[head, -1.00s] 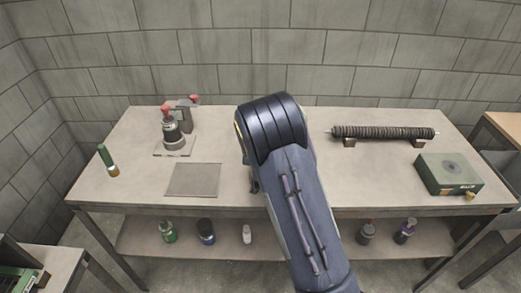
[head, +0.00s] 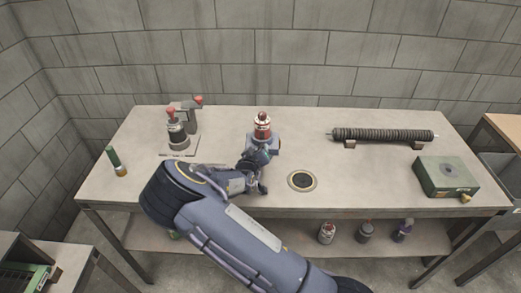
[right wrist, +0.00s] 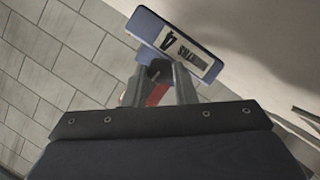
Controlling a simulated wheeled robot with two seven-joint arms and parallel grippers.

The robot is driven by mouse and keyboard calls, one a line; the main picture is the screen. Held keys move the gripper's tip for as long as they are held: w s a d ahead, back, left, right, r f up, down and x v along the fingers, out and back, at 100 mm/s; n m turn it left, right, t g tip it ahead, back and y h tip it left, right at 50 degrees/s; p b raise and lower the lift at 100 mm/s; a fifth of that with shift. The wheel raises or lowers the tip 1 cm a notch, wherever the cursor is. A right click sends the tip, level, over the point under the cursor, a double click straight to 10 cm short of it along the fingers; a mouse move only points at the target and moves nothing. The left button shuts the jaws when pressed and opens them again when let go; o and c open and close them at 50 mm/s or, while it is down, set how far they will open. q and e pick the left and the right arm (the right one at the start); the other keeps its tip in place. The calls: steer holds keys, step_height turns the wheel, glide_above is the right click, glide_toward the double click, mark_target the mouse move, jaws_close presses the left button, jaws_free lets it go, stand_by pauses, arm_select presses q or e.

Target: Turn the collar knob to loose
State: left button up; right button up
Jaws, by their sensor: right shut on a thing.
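A red-and-white capped piece (head: 262,126) stands upright near the back middle of the bench, with a blue-grey collar (head: 270,146) around or just below it. My right gripper (head: 256,162) is at the front of the collar, shut on a small part that I take to be the collar knob. The fingers mostly hide that part. In the right wrist view the fingers (right wrist: 162,78) meet just below a blue block (right wrist: 175,46) with a white printed label, and a bit of red shows beside them. The knob's setting cannot be read. My left gripper is not in view.
A ribbed dark tube (head: 384,135) rests on supports at the back right, behind a green box (head: 447,177).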

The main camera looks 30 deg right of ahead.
steer(key=shift+a+n, duration=0.1)
steer(key=shift+n, duration=0.3)
steer(key=shift+f+h, duration=0.1)
steer(key=shift+h, duration=0.2)
steer(key=o, duration=1)
steer(key=v, duration=0.7)
steer(key=shift+s+a+b, duration=0.25)
steer(key=shift+b, duration=0.05)
